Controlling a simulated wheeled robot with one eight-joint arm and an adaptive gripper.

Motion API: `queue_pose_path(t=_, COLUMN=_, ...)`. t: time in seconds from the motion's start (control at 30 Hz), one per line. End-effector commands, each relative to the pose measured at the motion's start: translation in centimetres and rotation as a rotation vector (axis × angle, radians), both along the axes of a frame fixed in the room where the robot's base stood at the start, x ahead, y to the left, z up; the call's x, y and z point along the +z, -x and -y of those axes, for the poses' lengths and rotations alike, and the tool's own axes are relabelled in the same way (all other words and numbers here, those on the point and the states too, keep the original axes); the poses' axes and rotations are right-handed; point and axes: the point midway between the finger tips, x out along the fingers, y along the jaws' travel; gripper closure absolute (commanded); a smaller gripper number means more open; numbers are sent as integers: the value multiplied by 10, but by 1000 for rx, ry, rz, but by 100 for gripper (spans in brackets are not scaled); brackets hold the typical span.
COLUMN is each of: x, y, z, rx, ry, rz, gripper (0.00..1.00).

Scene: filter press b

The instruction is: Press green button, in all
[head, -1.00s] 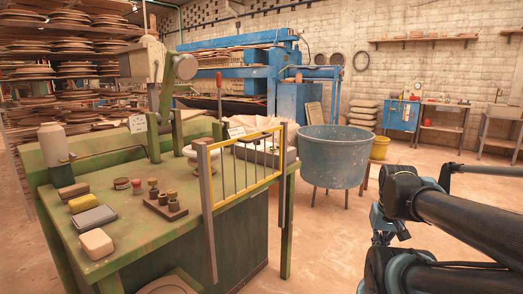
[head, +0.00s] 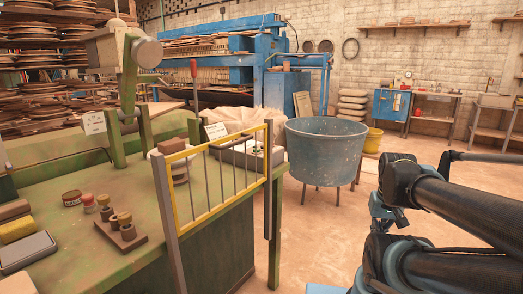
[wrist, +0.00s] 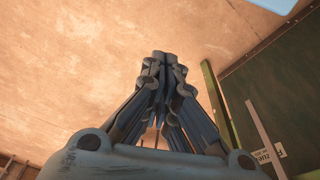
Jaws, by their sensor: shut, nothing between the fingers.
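I cannot make out a green button in either view. A blue wall cabinet (head: 391,105) with small light and coloured marks on its front hangs at the back right in the head view, far from me. The marks are too small to read as buttons. My gripper (wrist: 162,58) is shut and empty in the wrist view, its fingertips together over bare floor. In the head view my folded arm fills the right side; I cannot make out the fingertips there.
A green workbench (head: 90,240) with a yellow-topped rail (head: 216,150) stands close at left. A blue-grey tub (head: 325,150) on legs stands mid-room. A large blue press (head: 240,55) is behind it. Shelves and side tables (head: 433,115) line the back wall. Floor around the tub is open.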

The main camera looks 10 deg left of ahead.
Motion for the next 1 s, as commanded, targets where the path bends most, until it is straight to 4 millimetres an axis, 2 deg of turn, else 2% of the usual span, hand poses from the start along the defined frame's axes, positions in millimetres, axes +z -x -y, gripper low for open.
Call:
queue_pose_path(t=0.17, x=0, y=0, z=0, rx=0, ry=0, rz=0, gripper=100)
queue_pose_path(t=0.23, x=6, y=6, z=-1, rx=4, ry=-3, rz=12, gripper=100)
queue_pose_path(t=0.37, x=21, y=-8, z=-11, rx=28, ry=-25, rz=27, gripper=100)
queue_pose_path(t=0.47, x=43, y=-31, z=-28, rx=68, ry=-59, rz=45, gripper=100)
queue_pose_path(t=0.67, x=96, y=-90, z=-77, rx=162, ry=-152, rz=95, gripper=100)
queue_pose_path(t=0.87, x=145, y=-148, z=-137, rx=247, ry=-250, rz=138, gripper=100)
queue_pose_path(t=1.0, x=175, y=-186, z=-185, rx=303, ry=-321, rz=162, gripper=100)
